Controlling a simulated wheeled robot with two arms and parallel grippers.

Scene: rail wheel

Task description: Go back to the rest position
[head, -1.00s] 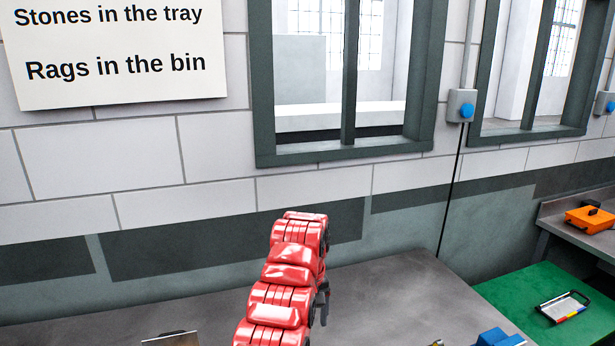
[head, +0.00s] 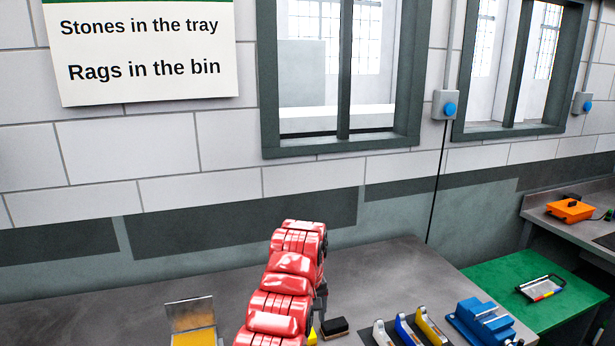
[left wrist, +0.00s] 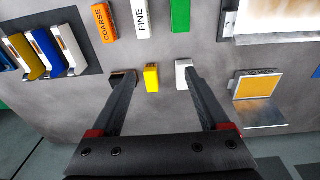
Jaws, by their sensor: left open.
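My left arm, red, rises from the bottom of the head view. Its dark gripper (head: 321,298) shows only in part behind the arm, above the bench. In the left wrist view the left gripper (left wrist: 157,80) is open and empty, its two fingers spread wide. Between the fingertips, beyond them on the bench, is a yellow block (left wrist: 152,78). A dark block (left wrist: 118,78) shows by the left finger and a white block (left wrist: 183,74) by the right finger; I cannot tell whether they touch. My right gripper is not in view.
The grey bench (head: 385,265) holds an open case with a yellow inside (head: 193,337), several coloured handled tools (head: 432,331) and a blue device (head: 480,322). A green table (head: 505,270) adjoins at right. The wall stands behind.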

